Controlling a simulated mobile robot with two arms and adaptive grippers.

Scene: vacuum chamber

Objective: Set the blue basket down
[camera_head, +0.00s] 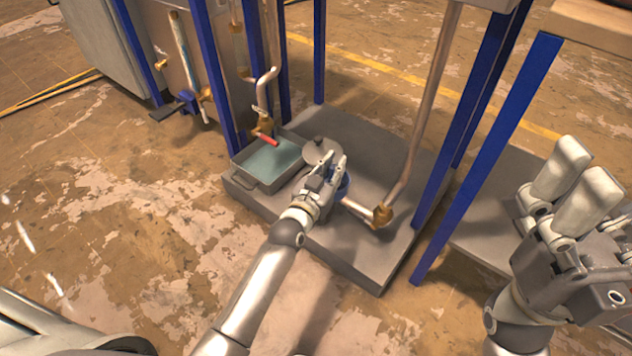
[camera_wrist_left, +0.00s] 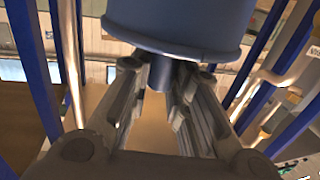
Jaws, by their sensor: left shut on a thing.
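My left gripper (camera_head: 328,172) is over the grey platform in the middle of the head view. In the left wrist view it is shut on a short stem below a wide blue-grey round body with a rim, which I take to be the blue basket (camera_wrist_left: 180,28). Whether the basket touches the platform is hidden. My right gripper (camera_head: 575,180) is at the right, away from the basket; its finger gap is unclear.
The grey platform (camera_head: 350,262) carries a metal tray (camera_head: 262,183) with teal liquid, left of my left gripper. A grey round lid-like thing (camera_head: 318,148) is just behind the fingers. Blue posts (camera_head: 488,160) and a bent pipe (camera_head: 425,115) stand to the right. The platform's front is bare.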

